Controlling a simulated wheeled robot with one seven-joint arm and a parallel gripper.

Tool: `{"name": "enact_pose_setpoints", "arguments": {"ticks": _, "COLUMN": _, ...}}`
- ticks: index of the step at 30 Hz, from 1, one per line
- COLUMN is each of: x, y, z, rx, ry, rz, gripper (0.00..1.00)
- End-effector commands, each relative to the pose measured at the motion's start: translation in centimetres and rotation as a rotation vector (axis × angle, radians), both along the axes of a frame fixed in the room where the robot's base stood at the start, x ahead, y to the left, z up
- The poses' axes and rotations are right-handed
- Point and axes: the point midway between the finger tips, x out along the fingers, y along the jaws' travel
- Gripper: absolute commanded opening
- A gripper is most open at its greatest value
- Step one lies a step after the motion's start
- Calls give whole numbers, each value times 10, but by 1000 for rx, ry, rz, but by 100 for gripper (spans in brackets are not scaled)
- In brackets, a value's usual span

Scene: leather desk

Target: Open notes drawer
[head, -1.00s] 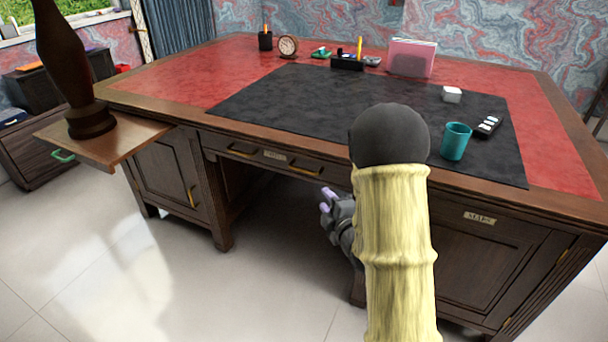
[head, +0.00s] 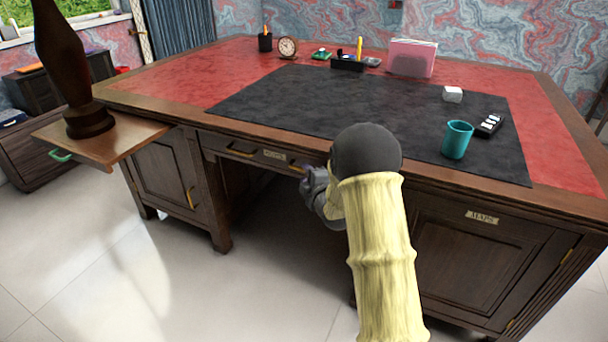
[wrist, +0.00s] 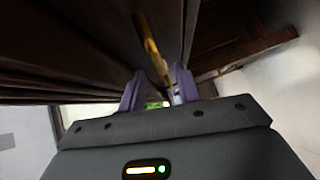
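The wide middle drawer (head: 222,144) under the desk top looks shut, with a small label plate (head: 273,155) too small to read. It has a left brass handle (head: 240,152) and a right brass handle (head: 291,164). My gripper (head: 302,170) is at the right handle, partly hidden by my arm. In the wrist view my gripper (wrist: 158,88) has its two purple fingers apart. A brass handle (wrist: 152,45) runs down towards the gap between them. I cannot tell whether the fingers touch it.
The desk's right cabinet door (head: 465,255) is labelled MAPS. A pull-out board (head: 135,142) with a dark statue (head: 88,115) juts out at left. A teal cup (head: 457,139) stands on the black desk mat (head: 300,105). The kneehole below the drawer is free.

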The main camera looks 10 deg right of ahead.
Motion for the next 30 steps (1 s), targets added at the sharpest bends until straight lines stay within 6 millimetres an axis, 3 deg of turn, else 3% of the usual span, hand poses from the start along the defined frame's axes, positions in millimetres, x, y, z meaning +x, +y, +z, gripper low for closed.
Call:
{"name": "enact_pose_setpoints", "arguments": {"ticks": 6, "x": 22, "y": 4, "z": -4, "rx": 1, "ry": -1, "rz": 0, "gripper": 33}}
{"name": "enact_pose_setpoints", "arguments": {"ticks": 16, "x": 26, "y": 4, "z": -4, "rx": 0, "ry": 0, "rz": 0, "gripper": 33}}
{"name": "enact_pose_setpoints", "arguments": {"ticks": 21, "x": 25, "y": 4, "z": -3, "rx": 0, "ry": 0, "rz": 0, "gripper": 2}}
{"name": "enact_pose_setpoints", "arguments": {"ticks": 30, "x": 25, "y": 4, "z": -4, "rx": 0, "ry": 1, "rz": -1, "gripper": 0}}
